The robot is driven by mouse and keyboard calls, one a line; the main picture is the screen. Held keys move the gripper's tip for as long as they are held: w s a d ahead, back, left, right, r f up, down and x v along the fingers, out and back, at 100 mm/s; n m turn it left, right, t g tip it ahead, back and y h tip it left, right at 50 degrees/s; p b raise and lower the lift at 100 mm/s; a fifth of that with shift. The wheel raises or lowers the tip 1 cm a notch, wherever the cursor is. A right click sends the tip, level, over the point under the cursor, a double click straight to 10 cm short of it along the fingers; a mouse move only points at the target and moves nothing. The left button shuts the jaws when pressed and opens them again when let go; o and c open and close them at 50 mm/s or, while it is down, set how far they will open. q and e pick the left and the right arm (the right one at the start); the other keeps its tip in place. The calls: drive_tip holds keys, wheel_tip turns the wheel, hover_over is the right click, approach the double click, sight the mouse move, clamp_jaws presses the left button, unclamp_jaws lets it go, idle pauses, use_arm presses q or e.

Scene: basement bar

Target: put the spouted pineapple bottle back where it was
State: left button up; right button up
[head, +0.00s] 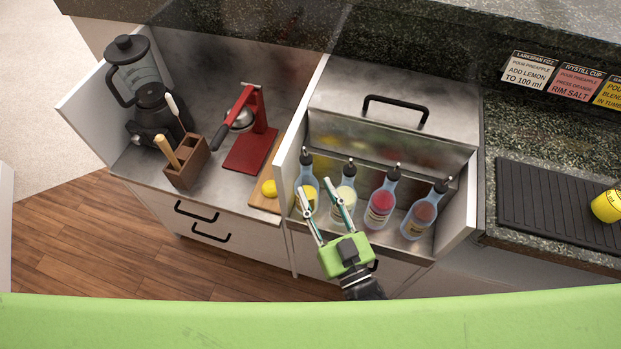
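Several spouted bottles stand in a row in the open steel well. The leftmost has yellow contents or label (308,180) and looks like the pineapple one, though its label is not readable. To its right is a bottle with pale yellow contents (346,194). My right gripper (315,185) reaches in from the front with its two fingers spread. Its fingers overlap the yellow bottle and the left edge of the pale one in the head view. No clear grip on either shows. The lower part of the yellow bottle is partly hidden by the fingers. My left gripper is out of view.
A red-filled bottle (380,202) and a brownish-red one (424,212) stand further right in the well. A lid with a black handle (396,106) is behind. Left are a cutting board (264,203), red press (254,140) and blender (140,85). Right is a black mat (545,205).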

drive_tip(key=v, duration=0.7)
drive_tip(key=shift+b, duration=0.35)
drive_tip(key=shift+s, duration=0.2)
